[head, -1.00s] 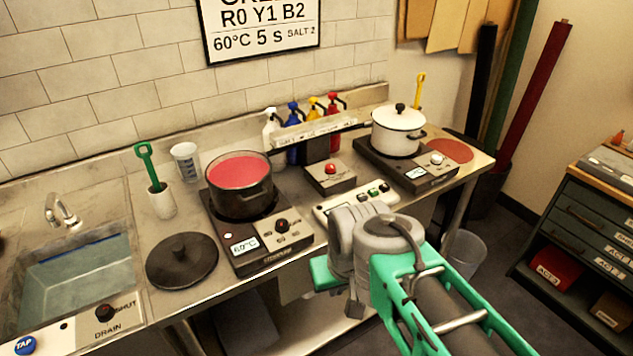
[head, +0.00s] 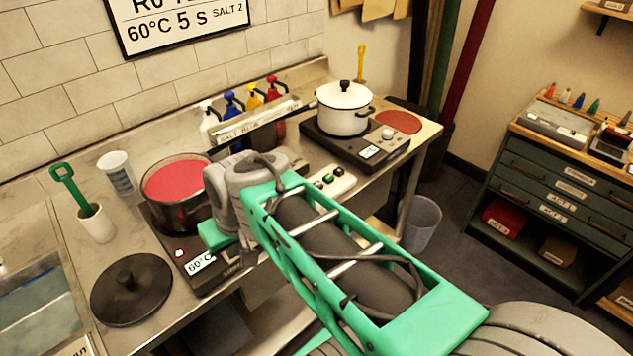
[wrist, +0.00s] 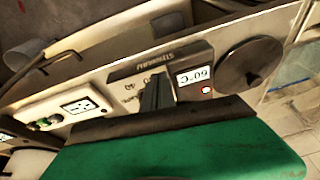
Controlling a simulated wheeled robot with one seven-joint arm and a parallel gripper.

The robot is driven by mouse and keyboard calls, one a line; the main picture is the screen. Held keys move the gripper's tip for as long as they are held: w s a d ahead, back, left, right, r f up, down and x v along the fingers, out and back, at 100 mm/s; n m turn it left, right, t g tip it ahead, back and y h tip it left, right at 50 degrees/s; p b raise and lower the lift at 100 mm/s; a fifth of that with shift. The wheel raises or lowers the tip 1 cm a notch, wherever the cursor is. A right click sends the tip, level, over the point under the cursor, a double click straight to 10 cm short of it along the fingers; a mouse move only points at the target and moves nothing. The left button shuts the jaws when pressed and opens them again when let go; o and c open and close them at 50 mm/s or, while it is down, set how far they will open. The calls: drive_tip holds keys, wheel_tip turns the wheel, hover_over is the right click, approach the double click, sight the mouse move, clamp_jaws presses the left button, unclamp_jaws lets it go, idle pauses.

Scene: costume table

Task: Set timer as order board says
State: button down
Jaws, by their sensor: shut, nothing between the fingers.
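The order board (head: 180,22) on the wall shows "60°C 5 s SALT 2"; its upper line is cut off. In the wrist view the timer (wrist: 78,107) shows a small display, unreadable. My gripper (wrist: 157,88) is shut and empty, in front of the left hotplate's control panel, to the right of the timer in that view. Its dark fingers cover the knob area; whether they touch is unclear. In the head view my arm hides the fingertips.
The left hotplate (head: 200,274) reads 60°C and bears a pot of red liquid (head: 176,182). A black lid (head: 131,289) lies left of it. A white lidded pot (head: 343,110) stands on the right hotplate. Coloured pump bottles (head: 253,96) stand behind a labelled shelf.

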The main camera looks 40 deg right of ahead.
drive_tip(key=w+d+r+m, duration=0.1)
drive_tip(key=w+d, duration=0.1)
drive_tip(key=d, duration=0.1)
drive_tip(key=w+d+r+t+p, duration=0.1)
drive_tip(key=w+d, duration=0.1)
drive_tip(key=d, duration=0.1)
drive_tip(key=w+d+r+m, duration=0.1)
drive_tip(key=w+d, duration=0.1)
drive_tip(key=d, duration=0.1)
drive_tip(key=shift+w+d+r+m+y, duration=0.1)
drive_tip(key=shift+w+d+m+y, duration=0.2)
drive_tip(key=shift+w+y, duration=0.1)
drive_tip(key=w+d+r+m+t+p, duration=0.1)
drive_tip(key=w+d, duration=0.1)
drive_tip(key=d, duration=0.4)
wheel_tip(320, 180, up, 3)
drive_tip(key=m+t, duration=0.3)
hover_over(320, 186)
drive_tip(key=shift+p, duration=0.45)
wheel_tip(320, 186, down, 8)
drive_tip(key=b, duration=0.6)
drive_tip(key=shift+r+b, duration=0.25)
drive_tip(key=shift+b, duration=0.05)
drive_tip(key=shift+f+b, duration=0.3)
drive_tip(key=shift+f, duration=0.3)
drive_tip(key=shift+f, duration=0.4)
